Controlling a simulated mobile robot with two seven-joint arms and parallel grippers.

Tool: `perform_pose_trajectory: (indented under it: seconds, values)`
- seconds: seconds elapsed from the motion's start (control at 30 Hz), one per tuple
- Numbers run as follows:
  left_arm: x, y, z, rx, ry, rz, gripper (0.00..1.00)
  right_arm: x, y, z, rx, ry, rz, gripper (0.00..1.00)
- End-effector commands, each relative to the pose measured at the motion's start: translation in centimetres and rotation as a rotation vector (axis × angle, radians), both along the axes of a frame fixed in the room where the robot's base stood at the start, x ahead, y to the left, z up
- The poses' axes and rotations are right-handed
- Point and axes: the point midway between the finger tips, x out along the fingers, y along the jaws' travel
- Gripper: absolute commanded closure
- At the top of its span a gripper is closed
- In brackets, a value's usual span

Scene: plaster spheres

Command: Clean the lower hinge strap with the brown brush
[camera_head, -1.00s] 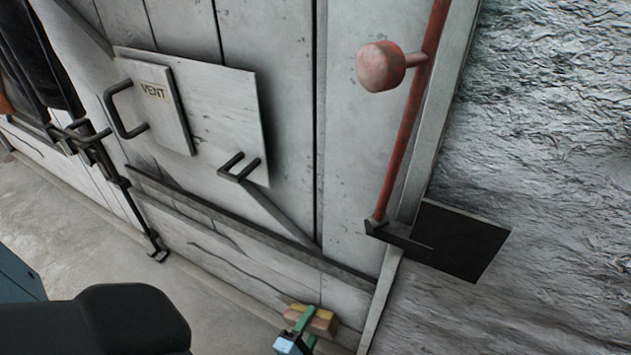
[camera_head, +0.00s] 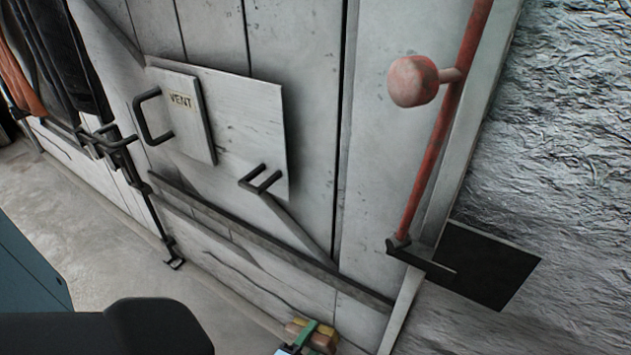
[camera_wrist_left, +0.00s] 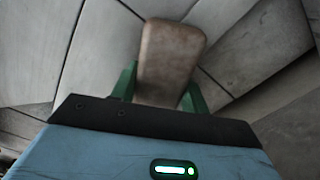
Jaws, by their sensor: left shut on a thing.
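The lower hinge strap (camera_head: 262,238) is a long dark bar running down to the right across the bottom of the grey plank door. My left gripper (camera_head: 307,338) shows at the bottom edge of the head view, its green fingers shut on the brown brush (camera_head: 324,341). Brush and gripper appear below the strap, apart from it in the picture. In the left wrist view the brush (camera_wrist_left: 170,55) is a brown rounded block standing up between the green fingers of the gripper (camera_wrist_left: 160,92). Its bristles cannot be made out. My right gripper is not in view.
A VENT panel (camera_head: 187,120) with a black handle (camera_head: 147,118) and a black bracket (camera_head: 262,180) are on the door above. A red rod (camera_head: 440,130) with a round knob (camera_head: 413,82) stands right, above a black plate (camera_head: 490,265). Concrete floor (camera_head: 110,240) is clear at left.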

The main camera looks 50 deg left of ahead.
Motion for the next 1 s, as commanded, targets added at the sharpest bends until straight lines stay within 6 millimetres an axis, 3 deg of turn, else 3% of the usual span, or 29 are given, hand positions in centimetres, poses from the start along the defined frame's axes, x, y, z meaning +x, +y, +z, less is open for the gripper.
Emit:
perform_pose_trajectory:
  seconds: [1.0]
  values:
    - [0.6,-2.6,1.3,-0.003,-0.002,0.0,0.8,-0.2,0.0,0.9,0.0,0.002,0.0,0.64]
